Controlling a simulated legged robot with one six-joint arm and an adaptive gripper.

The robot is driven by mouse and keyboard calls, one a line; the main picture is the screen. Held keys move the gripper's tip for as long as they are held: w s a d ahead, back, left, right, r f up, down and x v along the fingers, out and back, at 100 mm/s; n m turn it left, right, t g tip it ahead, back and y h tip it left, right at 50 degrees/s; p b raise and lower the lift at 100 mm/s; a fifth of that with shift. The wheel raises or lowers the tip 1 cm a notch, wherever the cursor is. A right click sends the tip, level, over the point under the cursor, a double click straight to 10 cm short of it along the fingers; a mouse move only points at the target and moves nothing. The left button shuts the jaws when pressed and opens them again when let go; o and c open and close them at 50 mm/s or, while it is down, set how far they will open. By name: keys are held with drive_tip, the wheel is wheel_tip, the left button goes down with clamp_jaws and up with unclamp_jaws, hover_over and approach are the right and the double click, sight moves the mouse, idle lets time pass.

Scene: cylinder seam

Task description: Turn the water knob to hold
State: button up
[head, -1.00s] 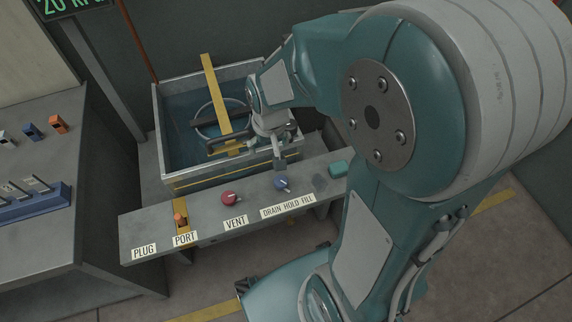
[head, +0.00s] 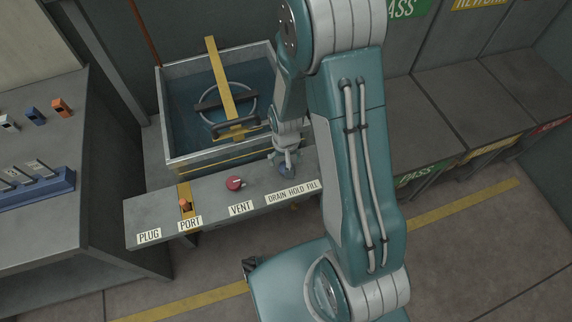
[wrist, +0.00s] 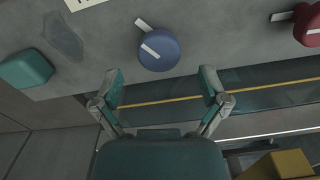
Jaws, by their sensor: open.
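The blue water knob (head: 285,171) sits on the grey panel, just above the DRAIN HOLD FILL label (head: 292,193), and is partly covered by my gripper (head: 288,160). In the wrist view the knob (wrist: 166,48) shows whole, with a white bar on its face pointing up and left and a separate white mark beside it. In that view my gripper (wrist: 161,87) is open and empty. Its two fingers are apart, below the knob and on either side of it, not around it. Which label word the bar faces cannot be told.
The red vent knob (head: 235,183) is left of the blue knob, and the orange port plug (head: 185,205) is further left. The water tank (head: 182,115) with a yellow bar (head: 222,80) stands behind the panel. A teal block (wrist: 25,69) shows in the wrist view.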

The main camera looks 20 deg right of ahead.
drive_tip(key=shift+f, duration=1.7)
drive_tip(key=c, duration=1.1)
drive_tip(key=shift+s+m, duration=0.1)
drive_tip(key=shift+m, duration=3.3)
